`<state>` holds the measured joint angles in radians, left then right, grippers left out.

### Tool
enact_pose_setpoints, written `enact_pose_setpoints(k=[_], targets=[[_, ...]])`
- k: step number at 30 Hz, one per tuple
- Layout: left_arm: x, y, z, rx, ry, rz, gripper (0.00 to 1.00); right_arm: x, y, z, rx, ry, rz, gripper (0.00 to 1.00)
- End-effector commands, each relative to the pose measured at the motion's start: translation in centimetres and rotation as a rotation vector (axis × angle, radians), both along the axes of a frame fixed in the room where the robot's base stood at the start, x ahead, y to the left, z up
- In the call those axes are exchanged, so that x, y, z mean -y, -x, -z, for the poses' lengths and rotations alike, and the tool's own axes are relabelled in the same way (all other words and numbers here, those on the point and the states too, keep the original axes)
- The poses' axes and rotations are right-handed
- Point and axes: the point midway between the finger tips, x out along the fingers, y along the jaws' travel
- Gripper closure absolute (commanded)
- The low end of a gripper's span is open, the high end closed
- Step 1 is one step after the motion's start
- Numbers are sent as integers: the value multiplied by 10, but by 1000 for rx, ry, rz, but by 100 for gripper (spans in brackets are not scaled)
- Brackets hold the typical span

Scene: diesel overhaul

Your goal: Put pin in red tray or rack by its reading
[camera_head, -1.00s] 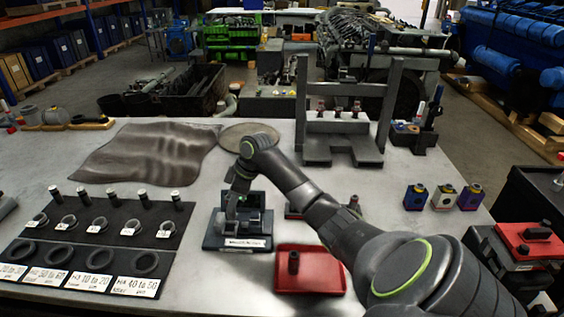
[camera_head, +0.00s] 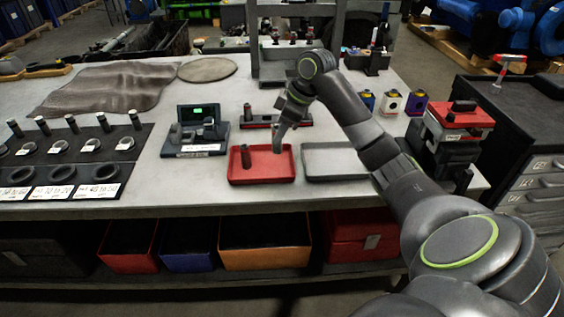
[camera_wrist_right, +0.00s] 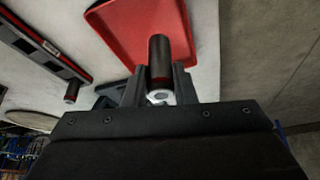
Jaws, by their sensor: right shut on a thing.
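My right gripper (camera_head: 280,135) is above the red tray (camera_head: 236,178), shut on a dark pin that points down. In the right wrist view this pin (camera_wrist_right: 160,58) sits between the two fingers, with a pale ring at its near end and the red tray (camera_wrist_right: 205,25) behind it. Another dark pin (camera_head: 245,156) stands upright in the left part of the tray. The gauge stand (camera_head: 197,152) with a lit green display is left of the tray; its reading is too small to read. The black rack (camera_head: 75,193) with upright pins, rings and white label cards lies at far left. My left gripper is out of view.
A grey tray (camera_head: 335,177) lies right of the red tray. A narrow red-and-black holder (camera_head: 295,121) with an upright dark pin is behind it. Small blue, white and purple blocks (camera_head: 391,103) and a grey press frame (camera_head: 257,70) stand farther back. The table's front edge is close below the trays.

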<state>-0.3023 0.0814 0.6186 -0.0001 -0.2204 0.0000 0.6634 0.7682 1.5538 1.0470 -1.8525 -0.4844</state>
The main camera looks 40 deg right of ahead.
Motion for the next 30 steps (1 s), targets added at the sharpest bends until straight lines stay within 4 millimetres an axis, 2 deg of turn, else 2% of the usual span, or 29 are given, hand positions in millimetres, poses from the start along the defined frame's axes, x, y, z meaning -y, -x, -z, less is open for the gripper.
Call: enact_pose_setpoints(k=[4, 11, 17, 28, 29, 30], targets=[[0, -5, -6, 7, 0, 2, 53, 0, 1, 27, -3, -1, 1, 100], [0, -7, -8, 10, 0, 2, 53, 0, 0, 46, -2, 0, 1, 100], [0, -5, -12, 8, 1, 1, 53, 0, 0, 73, -1, -1, 2, 100], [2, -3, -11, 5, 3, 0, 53, 0, 0, 79, 1, 1, 0, 100], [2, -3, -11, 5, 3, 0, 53, 0, 0, 80, -1, 0, 1, 74], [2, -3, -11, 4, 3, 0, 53, 0, 0, 80, 0, 1, 1, 69]])
